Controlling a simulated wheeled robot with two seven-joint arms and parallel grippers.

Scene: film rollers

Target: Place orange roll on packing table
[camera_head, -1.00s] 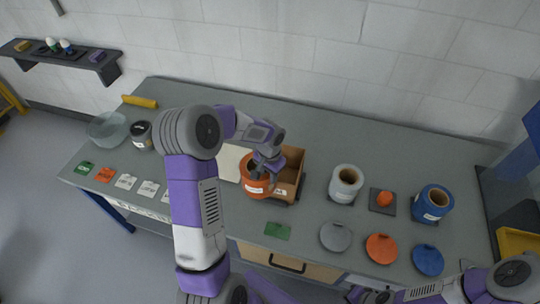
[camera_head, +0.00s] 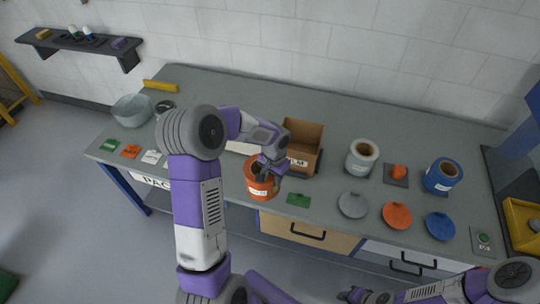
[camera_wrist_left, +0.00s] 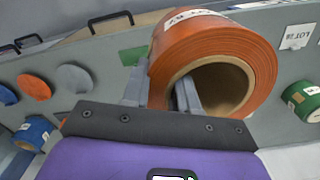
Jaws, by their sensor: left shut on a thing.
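The orange roll (camera_head: 261,187) with a white label is held by my left gripper (camera_head: 268,168), over the front edge of the grey table (camera_head: 225,88) in the head view. In the left wrist view, the orange roll (camera_wrist_left: 222,28) shows its round core opening. One finger of the left gripper (camera_wrist_left: 160,95) is inside the core and the other outside, pinching the wall. My right gripper (camera_head: 365,296) is low at the bottom edge of the head view, away from the table; its jaws are too small to read. The table's front carries a partly hidden "PAC" sign (camera_head: 152,181).
An open cardboard box (camera_head: 304,133) stands just behind the roll. A grey roll (camera_head: 361,158), an orange knob on a dark pad (camera_head: 398,172) and a blue roll (camera_head: 441,176) stand to the right, with coloured discs in front.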

